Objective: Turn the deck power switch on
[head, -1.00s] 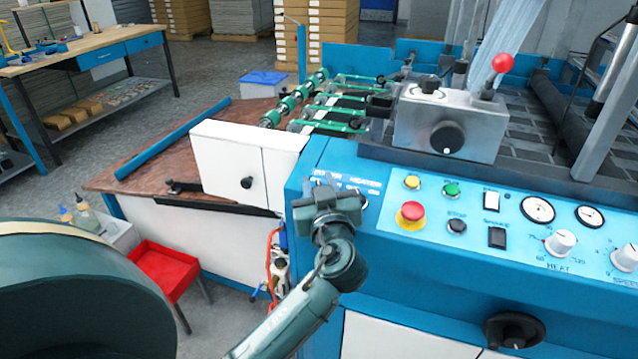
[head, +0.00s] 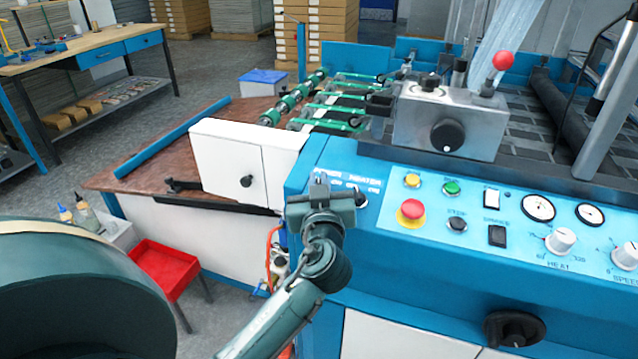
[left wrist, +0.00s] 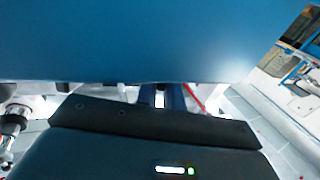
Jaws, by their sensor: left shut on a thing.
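The blue control panel (head: 400,245) has a small cluster of labelled switches at its far left corner. My left gripper (head: 320,188) is over this cluster, with its fingertips shut on the left switch, the deck power switch (head: 320,178). The gripper hides most of that switch, so I cannot tell its position. A second small switch (head: 361,198) shows just right of the gripper. In the left wrist view the blue panel side (left wrist: 140,40) fills the top, above my dark gripper body; the fingertips and switch are not visible there. My right gripper is not in view.
A red emergency stop button (head: 412,211) stands to the right of the gripper, with other buttons, gauges and knobs beyond it. A white cover (head: 240,165) with a black knob is to the left.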

